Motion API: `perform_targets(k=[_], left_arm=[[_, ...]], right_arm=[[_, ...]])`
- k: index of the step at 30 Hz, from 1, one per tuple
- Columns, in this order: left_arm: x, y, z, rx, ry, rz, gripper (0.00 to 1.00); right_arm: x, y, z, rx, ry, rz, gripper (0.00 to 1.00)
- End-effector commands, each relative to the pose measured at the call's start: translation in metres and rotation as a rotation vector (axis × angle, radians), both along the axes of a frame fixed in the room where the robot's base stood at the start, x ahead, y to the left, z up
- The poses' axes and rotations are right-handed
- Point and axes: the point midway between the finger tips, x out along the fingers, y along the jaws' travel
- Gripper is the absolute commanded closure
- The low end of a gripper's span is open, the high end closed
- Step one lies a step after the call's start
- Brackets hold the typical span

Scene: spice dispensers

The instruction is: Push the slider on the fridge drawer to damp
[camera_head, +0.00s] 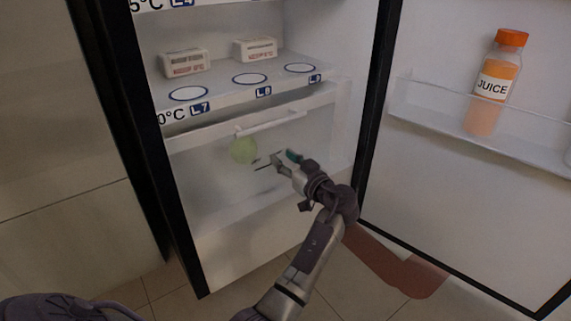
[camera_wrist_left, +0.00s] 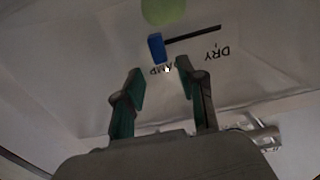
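The fridge drawer (camera_head: 225,195) has a pale translucent front and a white bar handle (camera_head: 270,123), and it looks closed. In the left wrist view the blue slider (camera_wrist_left: 157,48) sits at the left end of a dark track (camera_wrist_left: 192,34). The word DRY (camera_wrist_left: 217,53) is by the track's right end. DAMP (camera_wrist_left: 160,70), partly hidden, is by the slider's end; the lettering appears upside down. My left gripper (camera_head: 283,160) is in front of the drawer; its fingers (camera_wrist_left: 160,77) are open and empty, just short of the slider in that picture. My right gripper is not in view.
A round green item (camera_head: 244,150) shows through the drawer front. The shelf (camera_head: 215,97) above holds two white boxes (camera_head: 184,63) (camera_head: 255,49) and round markers. The open fridge door (camera_head: 440,190) stands at right with a juice bottle (camera_head: 495,84) in its rack.

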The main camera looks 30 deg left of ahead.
Motion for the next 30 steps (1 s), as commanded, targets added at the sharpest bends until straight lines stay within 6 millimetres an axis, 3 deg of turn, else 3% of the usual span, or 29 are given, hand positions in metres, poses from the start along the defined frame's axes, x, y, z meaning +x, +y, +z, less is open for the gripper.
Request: perform_targets(k=[6,12,18,30], left_arm=[[0.001,0.000,0.045,-0.001,-0.006,-0.001,0.60],[0.001,0.000,0.075,-0.002,-0.005,-0.002,0.60],[0.001,-0.001,0.086,-0.001,-0.001,-0.002,0.60],[0.001,-0.001,0.086,0.000,-0.001,-0.003,0.60]], right_arm=[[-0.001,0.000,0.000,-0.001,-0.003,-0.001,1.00],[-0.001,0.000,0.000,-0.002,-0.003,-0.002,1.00],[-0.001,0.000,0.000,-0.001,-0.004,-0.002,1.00],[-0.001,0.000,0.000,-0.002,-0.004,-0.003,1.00]])
